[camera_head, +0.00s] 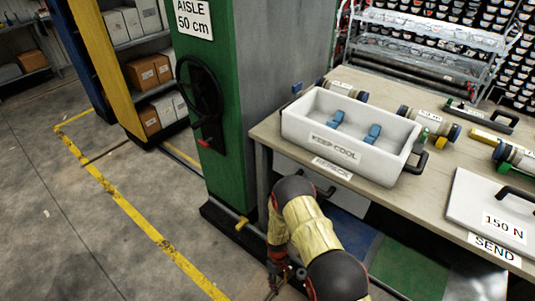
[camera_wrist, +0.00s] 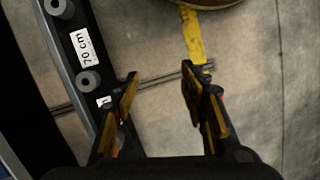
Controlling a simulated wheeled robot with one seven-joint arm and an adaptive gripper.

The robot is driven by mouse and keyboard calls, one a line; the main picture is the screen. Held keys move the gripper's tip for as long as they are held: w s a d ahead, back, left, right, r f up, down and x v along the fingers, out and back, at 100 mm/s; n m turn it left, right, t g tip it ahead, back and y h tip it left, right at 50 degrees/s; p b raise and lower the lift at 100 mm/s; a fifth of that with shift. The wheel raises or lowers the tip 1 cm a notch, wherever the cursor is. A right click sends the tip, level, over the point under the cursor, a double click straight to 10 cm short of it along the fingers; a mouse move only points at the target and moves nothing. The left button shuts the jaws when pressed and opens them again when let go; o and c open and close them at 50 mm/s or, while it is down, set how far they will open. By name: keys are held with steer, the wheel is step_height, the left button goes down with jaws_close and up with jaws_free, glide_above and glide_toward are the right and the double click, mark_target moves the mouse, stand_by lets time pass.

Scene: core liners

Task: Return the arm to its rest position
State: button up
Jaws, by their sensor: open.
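My arm, with yellow sleeve and dark joints, hangs in front of the table in the head view. My gripper (camera_head: 276,283) is low at the bottom of that view, beside the table front and partly hidden by the arm. In the wrist view my gripper (camera_wrist: 160,85) points down at the floor. Its two dark fingers with yellow pads are apart, with nothing between them but floor.
The table (camera_head: 262,134) bears a white "KEEP COOL" bin (camera_head: 300,127), core cylinders (camera_head: 430,122) and a white lid (camera_head: 470,205). A green pillar (camera_head: 232,100) with a handwheel (camera_head: 200,100) stands left. Floor with a yellow line (camera_head: 130,210) lies open farther left.

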steer(key=s+d+r+m+p, duration=0.1)
steer(key=s+d+r+m, duration=0.1)
steer(key=r, duration=1.8)
steer(key=s+d+r+m+p, duration=0.1)
steer(key=d+r+m, duration=0.2)
steer(key=r, duration=1.7)
steer(key=s+d+r+m+t+p, duration=0.1)
steer(key=s+r, duration=0.4)
steer(key=r, duration=0.7)
steer(key=s+d+r+m+t+p, duration=0.1)
steer(key=s+d+r+t, duration=0.3)
steer(key=r, duration=0.8)
steer(key=s+d+r+t+p, duration=0.3)
steer(key=s+r, duration=0.2)
steer(key=r, duration=0.7)
steer(key=shift+s+d+m+y, duration=0.15)
steer(key=shift+s+m+y, duration=0.15)
steer(key=shift+m+y, duration=0.1)
steer(key=shift+o, duration=0.5)
steer(key=shift+r, duration=0.1)
